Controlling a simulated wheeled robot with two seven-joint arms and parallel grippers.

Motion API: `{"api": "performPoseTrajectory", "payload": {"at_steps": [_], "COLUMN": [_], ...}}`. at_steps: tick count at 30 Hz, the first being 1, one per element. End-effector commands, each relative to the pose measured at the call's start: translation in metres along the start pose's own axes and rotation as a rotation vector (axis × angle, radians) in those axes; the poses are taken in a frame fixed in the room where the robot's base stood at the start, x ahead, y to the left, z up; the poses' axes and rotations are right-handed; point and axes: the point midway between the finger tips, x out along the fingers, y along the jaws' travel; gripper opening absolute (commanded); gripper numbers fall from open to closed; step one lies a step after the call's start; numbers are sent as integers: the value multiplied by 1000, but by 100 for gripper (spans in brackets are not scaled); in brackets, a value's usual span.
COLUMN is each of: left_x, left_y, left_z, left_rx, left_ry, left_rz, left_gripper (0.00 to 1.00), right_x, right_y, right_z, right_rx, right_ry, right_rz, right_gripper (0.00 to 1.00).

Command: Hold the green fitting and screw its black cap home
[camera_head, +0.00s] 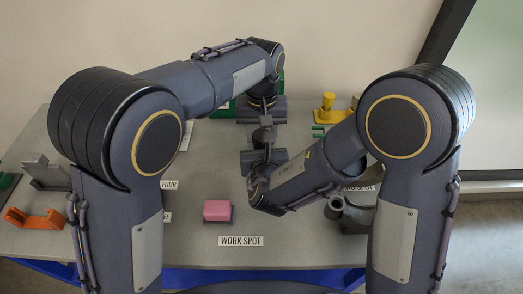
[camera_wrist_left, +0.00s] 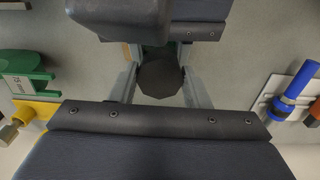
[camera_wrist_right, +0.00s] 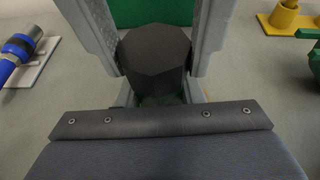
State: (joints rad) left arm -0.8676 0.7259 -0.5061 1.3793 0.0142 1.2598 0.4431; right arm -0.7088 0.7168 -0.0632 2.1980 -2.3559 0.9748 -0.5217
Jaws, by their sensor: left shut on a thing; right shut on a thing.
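The black many-sided cap (camera_wrist_right: 155,52) sits between the grey fingers of my right gripper (camera_wrist_right: 158,60), which is shut on it. The cap also shows between fingers in the left wrist view (camera_wrist_left: 160,77). A little of the green fitting (camera_wrist_right: 160,99) shows below the cap; the rest is hidden by cap and fingers. My left gripper (camera_wrist_left: 160,88) is shut on the fitting, though its contact is mostly hidden. In the head view the left gripper (camera_head: 264,112) reaches in from the far side, facing the right gripper (camera_head: 262,146) on the near side.
A pink block (camera_head: 218,210) lies near the WORK SPOT label (camera_head: 241,241). An orange bracket (camera_head: 33,218) is at left, a grey part (camera_head: 347,214) at right, a yellow part (camera_head: 327,108) at the back. A blue part (camera_wrist_left: 296,85) lies beside the grippers.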

Motion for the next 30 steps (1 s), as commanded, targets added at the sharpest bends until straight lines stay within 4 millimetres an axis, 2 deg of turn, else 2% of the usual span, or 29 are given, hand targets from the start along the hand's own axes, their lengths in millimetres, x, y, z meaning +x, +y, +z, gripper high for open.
{"api": "performPoseTrajectory", "payload": {"at_steps": [2,6,10,11,16,25,30], "left_x": [0,0,0,0,0,-2,-22], "left_y": [0,0,0,0,0,0,1], "left_z": [0,0,0,0,0,0,-1], "left_rx": [12,154,147,147,146,146,147], "left_ry": [0,-1,0,-1,-1,0,3], "left_rz": [1,1,0,-1,-1,0,2], "left_gripper": [15,15,15,46,68,68,68], "right_x": [0,0,0,0,0,0,0], "right_y": [0,0,0,0,0,0,0], "right_z": [0,0,0,0,0,0,0], "right_rx": [0,0,0,0,0,0,0], "right_ry": [-1,-1,-1,-1,-1,-1,-1], "right_rz": [0,0,0,0,0,0,0], "right_gripper": [0,0,0,0,0,0,0]}}
